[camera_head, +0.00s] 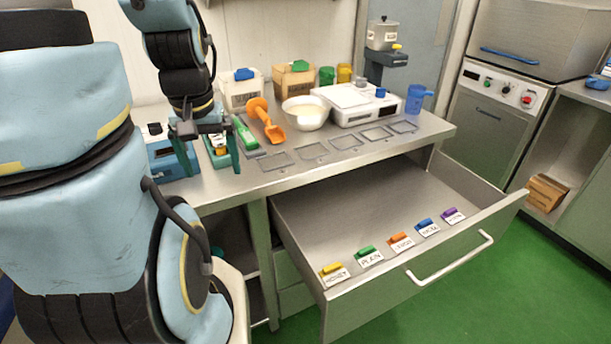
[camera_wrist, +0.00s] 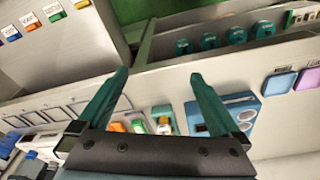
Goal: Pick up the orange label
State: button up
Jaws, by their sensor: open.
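The orange label (camera_head: 400,240) sits in the open drawer (camera_head: 350,195), third in a row of small labels with coloured tabs on top. It stands between the green label (camera_head: 368,256) and the blue label (camera_head: 427,228). In the wrist view the orange label (camera_wrist: 32,22) shows at the upper left, far outside my fingers. My gripper (camera_head: 207,165) is open above the left part of the worktop, well to the left of the drawer and higher. Its two teal fingers are spread in the wrist view (camera_wrist: 160,75), with nothing held between them.
A yellow label (camera_head: 334,272) and a purple label (camera_head: 453,215) end the row. The worktop bears an orange scoop (camera_head: 266,121), a white bowl (camera_head: 306,113), a white scale (camera_head: 357,104) and a blue jug (camera_head: 415,98). The drawer floor behind the labels is clear.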

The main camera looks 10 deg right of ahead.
jog(key=shift+c, duration=0.2)
dwell(0.4)
jog(key=w+d+f+m+b, duration=0.2)
jog(key=w+d+f+m, duration=0.1)
jog(key=d+m, duration=0.25)
jog(key=w+d+f+m+b, duration=0.2)
jog(key=w+d+m, duration=0.15)
jog(key=d, duration=0.25)
jog(key=m+g+b, duration=0.2)
jog(key=m+b, duration=0.3)
jog(key=m, duration=1.8)
send_near(398, 235)
jog(key=shift+s+d+f, duration=0.1)
jog(key=shift+f, duration=0.5)
jog(key=shift+s+d+f, duration=0.1)
jog(key=shift+d+f, duration=0.05)
jog(key=shift+f, duration=0.5)
jog(key=shift+w+f+p, duration=0.1)
jog(key=shift+f+p, duration=1.2)
jog(key=shift+f, duration=1.75)
